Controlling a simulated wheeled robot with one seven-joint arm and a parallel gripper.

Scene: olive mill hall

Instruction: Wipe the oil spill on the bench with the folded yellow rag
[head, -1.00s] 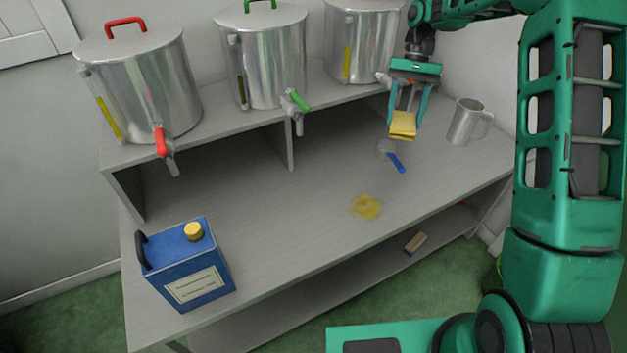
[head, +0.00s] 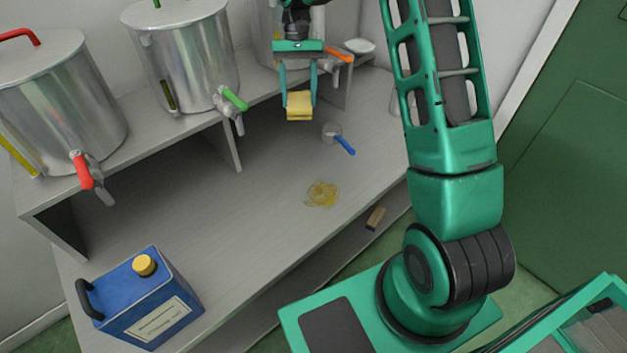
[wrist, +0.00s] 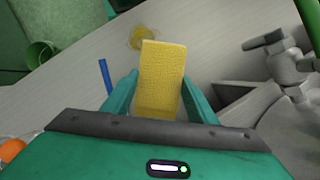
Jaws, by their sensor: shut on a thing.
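The folded yellow rag (head: 299,106) is held between the two fingers of my gripper (head: 299,92), above the back part of the bench (head: 255,215). It also shows in the wrist view (wrist: 161,78), with a finger on each side. The oil spill (head: 321,194) is a flat yellow patch near the front edge of the bench top. In the wrist view the spill (wrist: 143,38) shows just beyond the rag's far end. The rag is apart from the spill and raised off the bench.
A strainer with a blue handle (head: 344,145) lies between rag and spill. A blue can (head: 140,300) stands at the front left. Steel tanks with taps, one green-handled (head: 234,98), stand on the raised shelf. A brush-like block (head: 375,218) lies on the lower shelf.

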